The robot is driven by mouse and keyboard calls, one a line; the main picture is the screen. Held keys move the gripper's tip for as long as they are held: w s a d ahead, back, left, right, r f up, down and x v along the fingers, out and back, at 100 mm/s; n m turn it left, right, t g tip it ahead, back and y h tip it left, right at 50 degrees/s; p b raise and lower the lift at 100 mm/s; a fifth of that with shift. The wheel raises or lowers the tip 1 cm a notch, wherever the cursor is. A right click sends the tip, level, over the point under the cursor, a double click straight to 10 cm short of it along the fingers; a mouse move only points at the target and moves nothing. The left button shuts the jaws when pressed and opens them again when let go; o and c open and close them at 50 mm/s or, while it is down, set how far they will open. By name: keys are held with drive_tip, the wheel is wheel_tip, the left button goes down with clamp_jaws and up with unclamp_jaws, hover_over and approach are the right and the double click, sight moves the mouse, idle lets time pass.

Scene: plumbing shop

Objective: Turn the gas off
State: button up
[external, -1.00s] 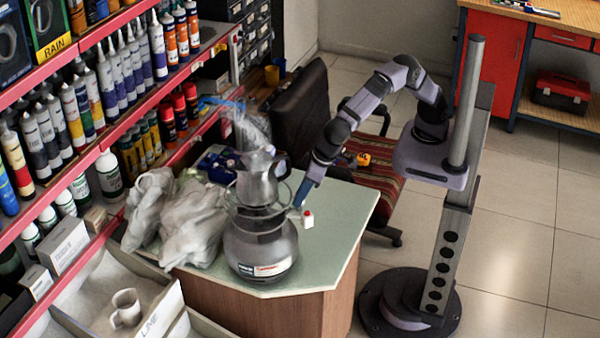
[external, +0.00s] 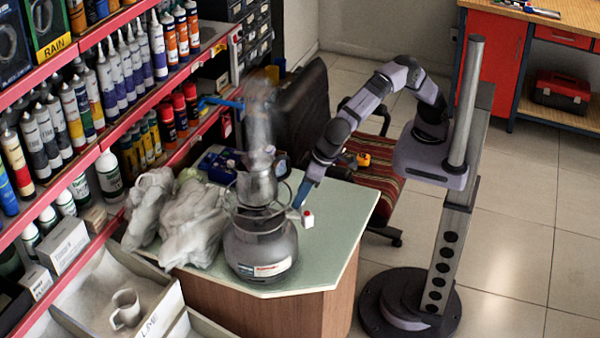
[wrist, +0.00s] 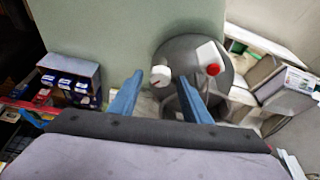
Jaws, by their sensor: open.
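A grey gas bottle (external: 261,247) stands on the green counter, with a metal pot (external: 257,185) on top of it. Pale steam (external: 261,115) rises from the pot. My gripper (external: 299,203) is at the bottle's right side, pointing down. I cannot tell whether the fingers touch the knob. A white part with a red button (wrist: 213,69) lies right of the fingers; a white and red piece (external: 308,219) also shows by the gripper outside.
Crumpled grey bags (external: 192,220) lie left of the bottle. A blue box (external: 221,163) is behind it. Shelves of tubes (external: 110,80) stand at the left, and a striped chair (external: 375,187) is behind the counter (external: 335,215). The counter's right part is clear.

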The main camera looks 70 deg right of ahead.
drive_tip(key=b+v, duration=0.1)
drive_tip(key=v, duration=0.6)
idle(0.4)
drive_tip(key=w+d+f+g+h+p, duration=0.15)
drive_tip(key=w+d, duration=0.35)
drive_tip(key=d, duration=0.9)
drive_tip(key=w+d+f+g+p, duration=0.1)
drive_tip(key=w+d+f, duration=0.25)
drive_tip(key=d, duration=0.95)
drive_tip(key=s+d+f+g, duration=0.1)
drive_tip(key=s+d+f, duration=0.1)
drive_tip(key=s+d, duration=0.4)
drive_tip(key=s+d+f+m+g+p, duration=0.1)
drive_tip(key=s+d+f, duration=0.2)
drive_tip(key=d, duration=1.1)
drive_tip(key=s+y, duration=0.1)
drive_tip(key=s, duration=0.2)
drive_tip(key=shift+f+m, duration=0.3)
